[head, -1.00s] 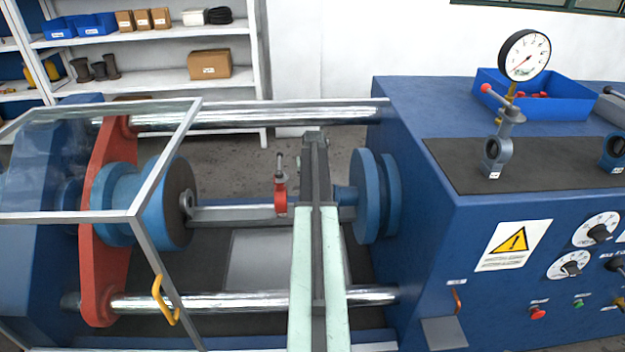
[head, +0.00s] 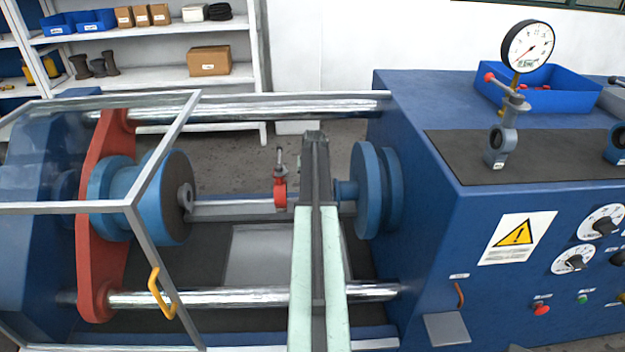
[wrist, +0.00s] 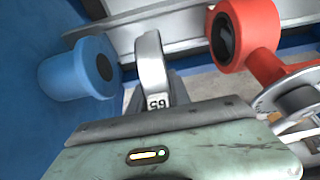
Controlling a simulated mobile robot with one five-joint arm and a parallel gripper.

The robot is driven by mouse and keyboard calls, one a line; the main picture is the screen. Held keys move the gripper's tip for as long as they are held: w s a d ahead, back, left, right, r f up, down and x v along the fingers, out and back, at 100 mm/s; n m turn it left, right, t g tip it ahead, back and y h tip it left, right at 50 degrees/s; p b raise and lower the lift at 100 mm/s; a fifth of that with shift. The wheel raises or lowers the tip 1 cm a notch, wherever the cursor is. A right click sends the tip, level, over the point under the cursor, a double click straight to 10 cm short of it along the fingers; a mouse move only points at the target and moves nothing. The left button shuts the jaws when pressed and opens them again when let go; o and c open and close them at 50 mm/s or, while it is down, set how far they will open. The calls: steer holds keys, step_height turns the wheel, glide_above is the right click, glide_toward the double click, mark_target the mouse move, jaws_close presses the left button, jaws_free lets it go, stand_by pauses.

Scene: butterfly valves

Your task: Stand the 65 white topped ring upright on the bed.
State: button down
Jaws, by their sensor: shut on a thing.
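The 65 ring (wrist: 150,65) shows nearly edge-on in the wrist view, pale grey-white, with its "65" label upside down. My gripper (wrist: 160,92) is shut on it; the fingertips are mostly hidden behind the dark edge of my wrist. In the head view my arm covers the ring. My gripper there (head: 315,140) is over the bed, between the red valve and the right blue flange (head: 366,192). The bed (head: 240,208) is a grey rail running between the flanges. I cannot tell whether the ring touches it.
A red valve (head: 280,190) with a lever stands just left of my gripper; it shows at right in the wrist view (wrist: 262,35). A blue spigot (wrist: 80,68) is close on the other side. A grey ring (head: 186,197) sits by the left flange. A clear guard (head: 80,150) covers the left end.

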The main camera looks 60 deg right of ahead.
steer(key=shift+f, duration=0.1)
steer(key=shift+f+b, duration=0.65)
steer(key=shift+b, duration=0.1)
steer(key=shift+s+a+f+b, duration=0.1)
steer(key=shift+f+b, duration=1.15)
stand_by(2.1)
steer(key=c, duration=1.7)
jaws_free()
steer(key=shift+o, duration=0.7)
steer(key=o, duration=0.5)
steer(key=shift+o, duration=0.2)
